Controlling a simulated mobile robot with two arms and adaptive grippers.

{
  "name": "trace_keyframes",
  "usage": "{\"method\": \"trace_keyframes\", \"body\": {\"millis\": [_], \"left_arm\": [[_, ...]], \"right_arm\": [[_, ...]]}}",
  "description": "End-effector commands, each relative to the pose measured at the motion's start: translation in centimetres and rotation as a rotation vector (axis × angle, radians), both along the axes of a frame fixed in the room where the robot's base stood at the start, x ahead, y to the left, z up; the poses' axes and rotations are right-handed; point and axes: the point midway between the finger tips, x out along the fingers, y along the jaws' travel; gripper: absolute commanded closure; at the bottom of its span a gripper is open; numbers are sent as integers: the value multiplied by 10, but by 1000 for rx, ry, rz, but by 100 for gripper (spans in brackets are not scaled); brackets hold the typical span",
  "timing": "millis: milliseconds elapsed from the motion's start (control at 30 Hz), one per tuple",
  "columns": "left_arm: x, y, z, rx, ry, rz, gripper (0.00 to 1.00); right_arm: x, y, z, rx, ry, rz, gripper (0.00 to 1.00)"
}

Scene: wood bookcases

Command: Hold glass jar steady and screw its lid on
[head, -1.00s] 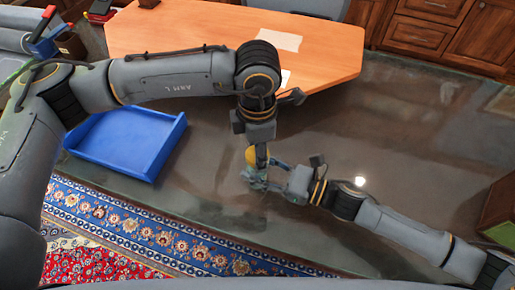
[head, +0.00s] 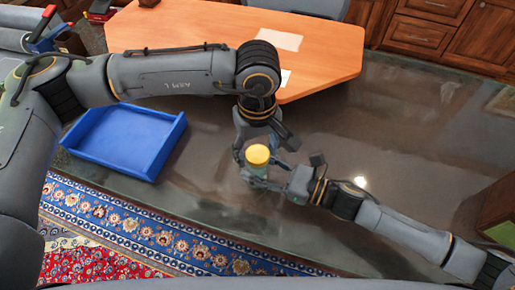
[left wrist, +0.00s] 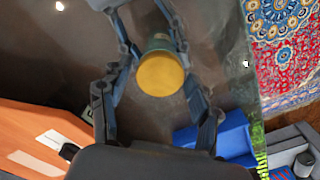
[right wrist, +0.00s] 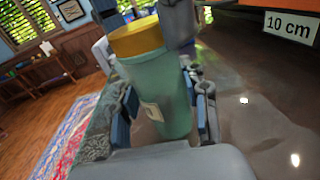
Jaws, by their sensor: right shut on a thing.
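The greenish glass jar (right wrist: 160,95) stands upright between the fingers of my right gripper (head: 266,178), which is shut on its sides. The yellow lid (head: 257,154) sits on top of the jar, roughly level; I cannot tell how tight it is. In the left wrist view the lid (left wrist: 161,74) shows between two spread fingers, with the jar's green body partly hidden behind it. My left gripper (head: 266,138) is open just behind the lid in the head view, and does not grip it. A grey part of it shows close to the lid's right side in the right wrist view.
An empty blue tray (head: 126,141) lies to the left on the dark glossy countertop (head: 400,130). An orange wooden board (head: 200,28) with white papers is at the back. A dark box (head: 497,212) stands at the right edge.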

Motion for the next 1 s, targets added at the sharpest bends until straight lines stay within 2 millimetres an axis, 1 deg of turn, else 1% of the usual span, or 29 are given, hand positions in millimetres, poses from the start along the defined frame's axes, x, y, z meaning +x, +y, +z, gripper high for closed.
{"method": "trace_keyframes", "body": {"millis": [333,467,567,800,900,1000], "left_arm": [[0,-1,1,-1,1,1,25],[1,-1,11,-4,-2,2,25],[1,-1,28,-3,-3,1,25],[1,-1,80,-3,-3,2,25],[1,-1,97,-2,-2,1,25],[1,-1,110,-1,0,2,25]], "right_arm": [[0,0,0,0,1,0,100],[0,0,0,0,1,0,100],[0,0,0,0,1,0,100],[0,0,0,0,1,0,100],[0,0,0,0,1,0,100],[0,0,0,0,1,0,100]]}}
